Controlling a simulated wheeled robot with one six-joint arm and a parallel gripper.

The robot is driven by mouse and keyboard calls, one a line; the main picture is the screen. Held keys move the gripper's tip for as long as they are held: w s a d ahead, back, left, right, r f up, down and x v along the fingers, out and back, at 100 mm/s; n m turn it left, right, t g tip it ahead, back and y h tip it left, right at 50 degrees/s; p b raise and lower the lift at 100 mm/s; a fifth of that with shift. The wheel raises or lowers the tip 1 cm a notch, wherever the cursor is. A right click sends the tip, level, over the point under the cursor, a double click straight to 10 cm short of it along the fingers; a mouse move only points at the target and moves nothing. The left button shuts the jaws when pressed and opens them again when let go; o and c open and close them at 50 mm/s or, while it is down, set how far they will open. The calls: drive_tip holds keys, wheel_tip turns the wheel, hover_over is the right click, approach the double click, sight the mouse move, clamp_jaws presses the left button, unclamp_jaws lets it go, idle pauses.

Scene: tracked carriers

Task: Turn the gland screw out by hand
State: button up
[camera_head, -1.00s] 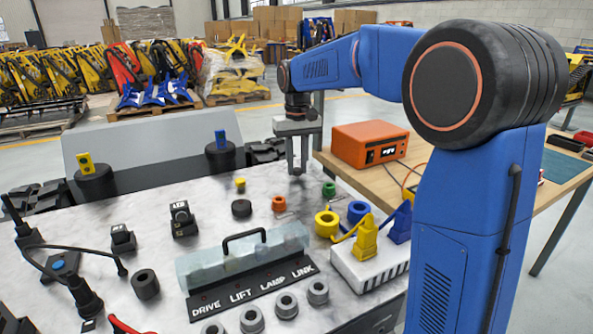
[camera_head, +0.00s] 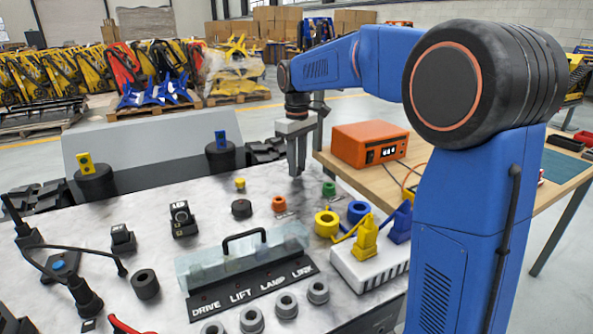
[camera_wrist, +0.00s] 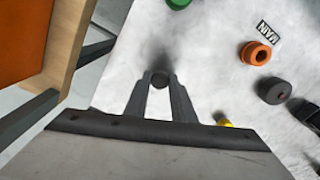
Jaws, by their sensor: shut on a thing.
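My gripper (camera_head: 297,172) points straight down at the far right part of the marbled top (camera_head: 210,174). In the wrist view its two fingertips (camera_wrist: 160,79) are closed on a small dark round head (camera_wrist: 160,82), which I take to be the gland screw. In the head view the fingers hide the screw. I cannot tell how far its thread stands out of the top.
An orange ring-shaped fitting (camera_head: 279,204), a green one (camera_head: 328,188), a black round cap (camera_head: 242,208) and a small yellow piece (camera_head: 240,184) stand nearby. A wooden bench with an orange box (camera_head: 369,145) is to the right. A clear cover with a black handle (camera_head: 244,236) lies in front.

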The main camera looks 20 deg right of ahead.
drive_tip(key=n, duration=0.6)
drive_tip(key=shift+f+n, duration=0.1)
drive_tip(key=shift+n, duration=0.3)
drive_tip(key=o, duration=0.9)
drive_tip(key=shift+c, duration=0.2)
